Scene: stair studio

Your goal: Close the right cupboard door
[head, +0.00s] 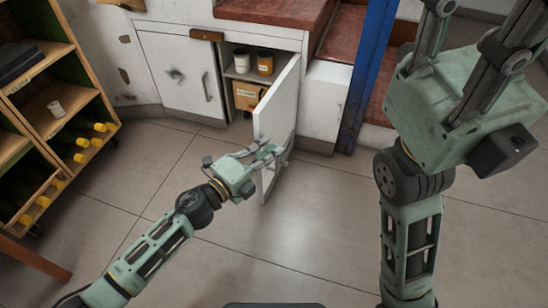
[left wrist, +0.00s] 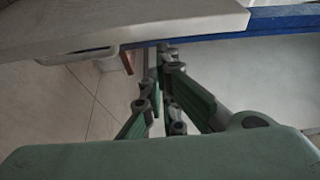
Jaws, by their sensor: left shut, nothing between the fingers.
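The right cupboard door (head: 276,108) is a white panel that stands open, swung out into the room from the white cupboard. My left gripper (head: 274,151) is shut and empty at the lower part of this door, overlapping its face near the free edge. I cannot tell whether it touches. In the left wrist view the shut fingers (left wrist: 163,72) point at a pale panel (left wrist: 120,25), which looks like the door, with a handle-like piece on it. My right gripper (head: 440,105) is raised at the right, its fingertips cut off by the frame.
The left cupboard door (head: 178,72) is closed. Inside the open side are two jars (head: 264,63) on a shelf and a labelled box (head: 246,96) below. A wooden rack (head: 50,95) with bottles stands left, a blue post (head: 366,75) right. The tiled floor (head: 200,255) in front is clear.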

